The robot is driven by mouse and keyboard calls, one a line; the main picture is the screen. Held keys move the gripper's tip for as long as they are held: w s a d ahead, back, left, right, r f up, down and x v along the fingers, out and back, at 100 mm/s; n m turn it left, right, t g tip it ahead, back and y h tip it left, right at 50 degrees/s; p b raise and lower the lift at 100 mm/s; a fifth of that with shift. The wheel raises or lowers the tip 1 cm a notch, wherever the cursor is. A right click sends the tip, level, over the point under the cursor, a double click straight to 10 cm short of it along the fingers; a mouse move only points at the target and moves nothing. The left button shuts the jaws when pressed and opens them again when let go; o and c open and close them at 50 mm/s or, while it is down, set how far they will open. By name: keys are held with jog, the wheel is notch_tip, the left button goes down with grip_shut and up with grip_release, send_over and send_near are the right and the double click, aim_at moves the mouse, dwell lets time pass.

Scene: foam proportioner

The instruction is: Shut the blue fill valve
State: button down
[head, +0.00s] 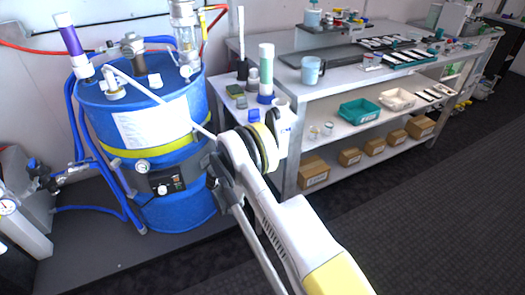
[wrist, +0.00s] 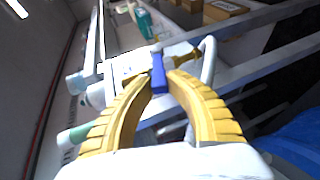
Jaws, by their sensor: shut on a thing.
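The blue fill valve's handle (wrist: 158,72) shows in the wrist view as a short blue lever. It stands between the tips of my gripper's yellow fingers (wrist: 157,66), which are shut on it.
A blue drum (head: 150,175) with a yellow band stands close left of my arm, with hoses and fittings on top. A steel bench (head: 340,88) with a lower shelf of bins and boxes is at the right. The dark floor (head: 420,215) at right is clear.

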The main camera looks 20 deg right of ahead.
jog(key=shift+f+n+t+h, duration=0.3)
jog(key=shift+f+h, duration=0.3)
jog(key=shift+h, duration=0.1)
jog(key=c, duration=1.3)
grip_release()
jog(key=v, duration=1.2)
jog(key=shift+f, duration=0.15)
jog(key=shift+c, duration=0.5)
